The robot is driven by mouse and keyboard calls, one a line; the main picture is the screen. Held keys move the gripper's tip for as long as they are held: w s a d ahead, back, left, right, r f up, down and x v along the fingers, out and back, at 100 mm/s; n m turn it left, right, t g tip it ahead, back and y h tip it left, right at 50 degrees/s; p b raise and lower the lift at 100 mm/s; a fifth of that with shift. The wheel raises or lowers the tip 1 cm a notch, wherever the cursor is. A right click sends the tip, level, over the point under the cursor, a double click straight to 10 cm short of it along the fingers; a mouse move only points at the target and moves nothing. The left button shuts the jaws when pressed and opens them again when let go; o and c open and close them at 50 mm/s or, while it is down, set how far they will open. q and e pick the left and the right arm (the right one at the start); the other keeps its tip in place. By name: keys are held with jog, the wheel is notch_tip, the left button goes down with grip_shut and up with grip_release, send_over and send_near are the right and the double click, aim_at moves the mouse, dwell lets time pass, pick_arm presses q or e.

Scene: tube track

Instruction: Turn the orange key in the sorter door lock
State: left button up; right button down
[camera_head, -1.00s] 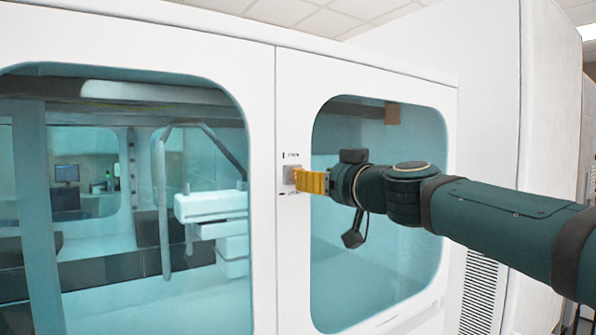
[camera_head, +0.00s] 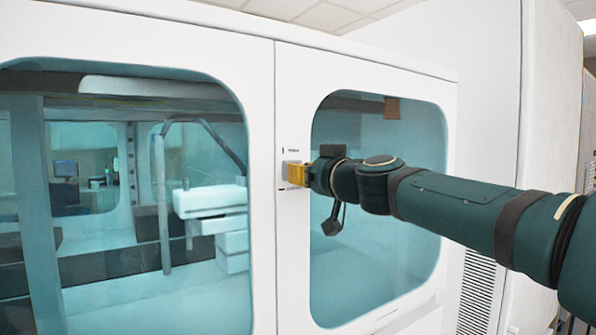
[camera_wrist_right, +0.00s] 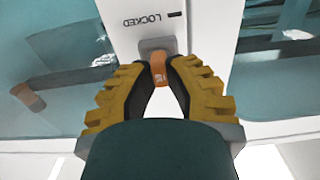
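The orange key (camera_wrist_right: 158,70) sits in a grey lock (camera_wrist_right: 157,46) on the white door frame, below the word LOCKED, in the right wrist view. My right gripper (camera_wrist_right: 160,64) has its yellow ribbed fingers with dark inner pads on either side of the key. The tips are very near the key, but I cannot tell whether they press on it. In the head view, the right gripper (camera_head: 297,174) is at the grey lock plate (camera_head: 286,168), and its fingers hide the key. My left gripper is in neither view.
The white sorter door (camera_head: 293,262) has a large tinted window (camera_head: 375,255). Another tinted window (camera_head: 100,285) is at the left, with white equipment (camera_head: 210,202) behind it. A tall white cabinet (camera_head: 490,90) stands at the right.

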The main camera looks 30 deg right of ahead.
dwell(0.3)
jog(key=shift+n+b, duration=0.85)
jog(key=shift+n, duration=0.85)
